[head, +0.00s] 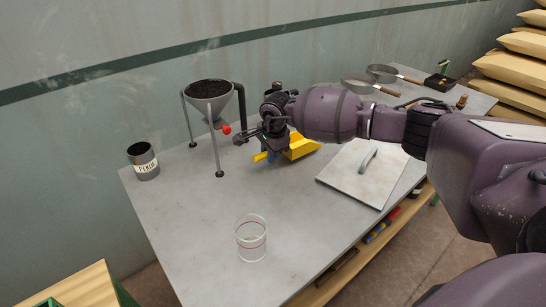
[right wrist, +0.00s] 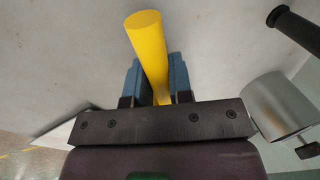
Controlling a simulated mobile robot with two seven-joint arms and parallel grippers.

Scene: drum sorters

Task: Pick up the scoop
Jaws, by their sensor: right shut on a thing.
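The yellow scoop (head: 299,147) is at the table's far side, right of the funnel stand, partly hidden behind my right gripper. My right gripper (head: 268,151) is at its handle. In the right wrist view the yellow handle (right wrist: 147,50) runs between the two blue fingers of the gripper (right wrist: 154,85), which are shut on it. I cannot tell whether the scoop touches the table or is lifted. My left gripper does not show.
A funnel (head: 209,102) of dark material stands on legs with a red knob. A labelled tin (head: 143,161) is at the left, a clear beaker (head: 251,239) near the front. A flat lid (head: 350,180) with a handle lies right. Sieves (head: 382,73) lie behind my arm. The table's middle is clear.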

